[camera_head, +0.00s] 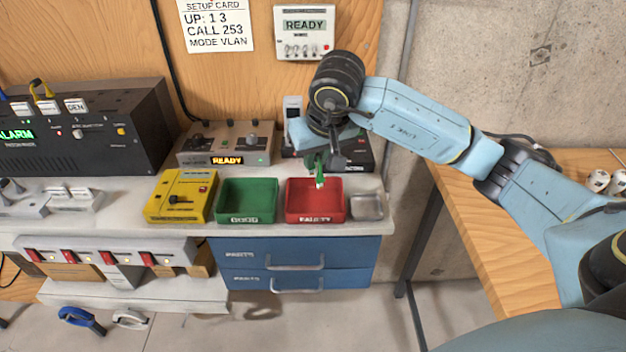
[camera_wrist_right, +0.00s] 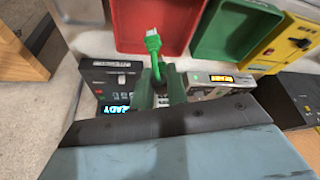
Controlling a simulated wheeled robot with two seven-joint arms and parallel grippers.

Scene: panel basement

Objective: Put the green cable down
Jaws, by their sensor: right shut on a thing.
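The green cable (camera_head: 320,182) hangs from my right gripper (camera_head: 322,160), above the back part of the red tray labelled FAULTY (camera_head: 331,219). In the right wrist view the cable (camera_wrist_right: 153,45) has a pale plug end pointing over the red tray (camera_wrist_right: 128,40), and the dark green jaw fingers (camera_wrist_right: 161,88) are shut on it. The cable looks apart from the tray floor, though the exact height is hard to tell. The green tray labelled GOOD (camera_head: 262,218) is just left of the red one. My left gripper is not in view.
A small metal dish (camera_head: 367,206) sits right of the red tray. A yellow tester (camera_head: 181,196) stands left of the green tray. Grey and black devices reading READY (camera_head: 225,145) stand behind. A blue drawer unit (camera_head: 297,262) is below, and a wooden table (camera_head: 480,215) is at right.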

